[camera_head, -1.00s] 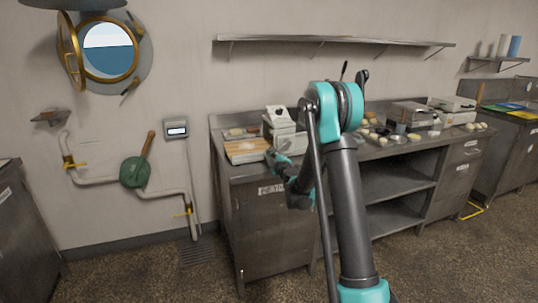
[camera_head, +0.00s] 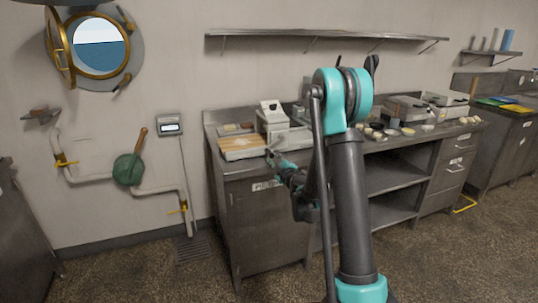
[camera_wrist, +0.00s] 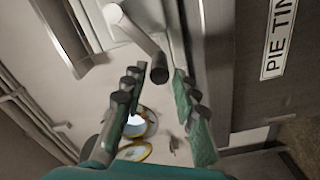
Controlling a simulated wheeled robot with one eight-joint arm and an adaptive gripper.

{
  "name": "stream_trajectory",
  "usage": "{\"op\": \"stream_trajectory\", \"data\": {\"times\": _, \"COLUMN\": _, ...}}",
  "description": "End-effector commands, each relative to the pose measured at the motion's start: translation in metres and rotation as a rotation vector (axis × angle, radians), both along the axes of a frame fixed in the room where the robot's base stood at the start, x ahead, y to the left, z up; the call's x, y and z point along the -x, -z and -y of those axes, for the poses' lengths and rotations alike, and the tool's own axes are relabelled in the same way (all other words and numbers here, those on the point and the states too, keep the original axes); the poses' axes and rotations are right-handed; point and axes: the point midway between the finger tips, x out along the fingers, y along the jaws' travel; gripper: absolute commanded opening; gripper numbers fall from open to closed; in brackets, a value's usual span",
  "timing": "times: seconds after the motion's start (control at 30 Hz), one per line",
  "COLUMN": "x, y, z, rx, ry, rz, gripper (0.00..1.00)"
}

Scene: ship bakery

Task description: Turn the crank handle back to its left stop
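The crank handle (camera_wrist: 136,32) shows in the wrist view as a pale metal arm ending in a dark round knob (camera_wrist: 159,73). My gripper (camera_wrist: 158,78) is open, with one finger on each side of the knob. I see a gap between knob and fingers, but cannot tell how deep the knob sits between them. In the head view my gripper (camera_head: 274,158) is at the front left of the counter, by a white machine (camera_head: 272,116). The crank is too small or hidden to make out there, and its stops are not visible.
Trays and dough pieces cover the counter farther right. A green wall pump (camera_head: 128,169) with a wooden handle is to the left. Open floor lies in front.

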Motion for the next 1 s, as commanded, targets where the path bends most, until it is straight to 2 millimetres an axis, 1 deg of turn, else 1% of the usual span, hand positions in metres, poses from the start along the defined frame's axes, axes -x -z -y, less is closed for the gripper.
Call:
{"op": "stream_trajectory", "data": {"times": 0.03, "x": 0.009, "y": 0.000, "z": 0.002, "rx": 0.000, "ry": -0.001, "rz": 0.000, "gripper": 0.29}}
{"op": "stream_trajectory", "data": {"times": 0.1, "x": 0.017, "y": 0.000, "z": 0.003, "rx": 0.001, "ry": -0.004, "rz": 0.000, "gripper": 0.29}}
{"op": "stream_trajectory", "data": {"times": 0.23, "x": 0.028, "y": -0.001, "z": 0.005, "rx": 0.002, "ry": -0.008, "rz": 0.001, "gripper": 0.29}}
{"op": "stream_trajectory", "data": {"times": 0.37, "x": 0.032, "y": -0.001, "z": 0.005, "rx": 0.002, "ry": -0.010, "rz": 0.001, "gripper": 0.29}}
{"op": "stream_trajectory", "data": {"times": 0.63, "x": 0.032, "y": -0.001, "z": 0.004, "rx": 0.001, "ry": -0.012, "rz": 0.001, "gripper": 0.29}}
{"op": "stream_trajectory", "data": {"times": 0.77, "x": 0.039, "y": -0.006, "z": 0.001, "rx": -0.021, "ry": -0.032, "rz": -0.018, "gripper": 0.29}}
{"op": "stream_trajectory", "data": {"times": 0.87, "x": 0.054, "y": -0.013, "z": -0.006, "rx": -0.068, "ry": -0.074, "rz": -0.067, "gripper": 0.29}}
{"op": "stream_trajectory", "data": {"times": 0.97, "x": 0.078, "y": -0.019, "z": -0.014, "rx": -0.134, "ry": -0.126, "rz": -0.159, "gripper": 0.29}}
{"op": "stream_trajectory", "data": {"times": 1.0, "x": 0.090, "y": -0.019, "z": -0.017, "rx": -0.162, "ry": -0.144, "rz": -0.205, "gripper": 0.29}}
